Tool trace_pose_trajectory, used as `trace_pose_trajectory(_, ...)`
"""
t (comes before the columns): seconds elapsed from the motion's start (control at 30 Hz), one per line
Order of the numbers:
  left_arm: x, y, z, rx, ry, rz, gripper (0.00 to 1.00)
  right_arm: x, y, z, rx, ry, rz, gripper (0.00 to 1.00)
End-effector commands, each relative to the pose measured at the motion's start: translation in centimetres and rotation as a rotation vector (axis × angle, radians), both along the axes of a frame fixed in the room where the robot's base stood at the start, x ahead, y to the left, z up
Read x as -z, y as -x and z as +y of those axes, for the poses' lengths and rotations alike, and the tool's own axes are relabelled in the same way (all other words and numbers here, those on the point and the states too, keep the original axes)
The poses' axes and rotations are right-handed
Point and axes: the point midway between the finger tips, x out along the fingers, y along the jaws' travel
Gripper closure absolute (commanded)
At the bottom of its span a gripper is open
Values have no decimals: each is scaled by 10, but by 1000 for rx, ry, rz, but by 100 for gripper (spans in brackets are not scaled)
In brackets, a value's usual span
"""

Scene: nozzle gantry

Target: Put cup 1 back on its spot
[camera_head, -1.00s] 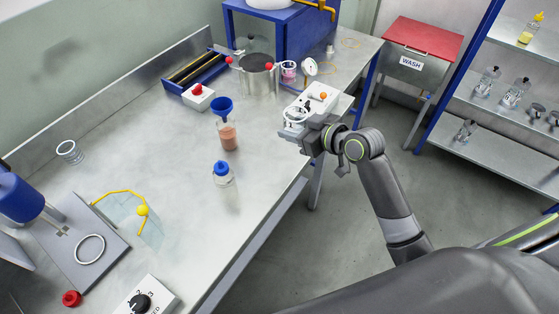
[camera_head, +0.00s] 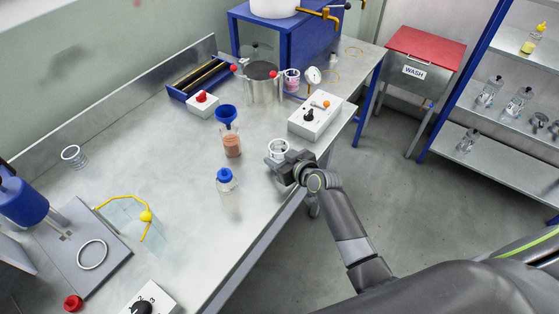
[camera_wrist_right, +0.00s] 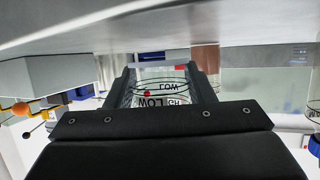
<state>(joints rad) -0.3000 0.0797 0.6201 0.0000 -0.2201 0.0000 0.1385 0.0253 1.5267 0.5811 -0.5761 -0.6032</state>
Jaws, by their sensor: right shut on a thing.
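My right gripper (camera_head: 276,160) is shut on a small clear cup (camera_head: 278,146) near the right front edge of the bench. The cup also shows in the right wrist view (camera_wrist_right: 160,96), between the two fingers. Dark lettering, including "LOW", shows at it; I cannot tell whether it is on the cup or behind it. No cup number is readable. Another clear cup (camera_head: 74,156) stands at the far left, and a cup with pink contents (camera_head: 291,79) stands near the back. My left gripper is not in view.
A white control box (camera_head: 315,118) stands behind my right gripper. A blue-capped bottle (camera_head: 227,181) and a blue funnel on a jar (camera_head: 231,138) stand left of it. Bench between bottle and front edge is clear.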

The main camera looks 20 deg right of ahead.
Motion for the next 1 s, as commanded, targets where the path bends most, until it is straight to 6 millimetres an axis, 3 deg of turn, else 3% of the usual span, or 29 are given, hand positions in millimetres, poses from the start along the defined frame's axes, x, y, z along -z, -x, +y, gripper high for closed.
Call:
trace_pose_trajectory(0.13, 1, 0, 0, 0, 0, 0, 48, 16, 0, 0, 0, -1, 1, 73)
trace_pose_trajectory(0.53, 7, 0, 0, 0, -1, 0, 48, 21, 0, 0, 0, 0, -1, 73)
trace_pose_trajectory(0.57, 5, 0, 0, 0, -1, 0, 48, 19, 0, 0, 0, 0, -1, 47)
trace_pose_trajectory(0.7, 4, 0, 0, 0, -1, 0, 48, 19, 0, 0, 0, 0, 0, 30)
trace_pose_trajectory(1.0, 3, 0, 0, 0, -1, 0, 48, 17, 0, 0, 0, 0, 0, 30)
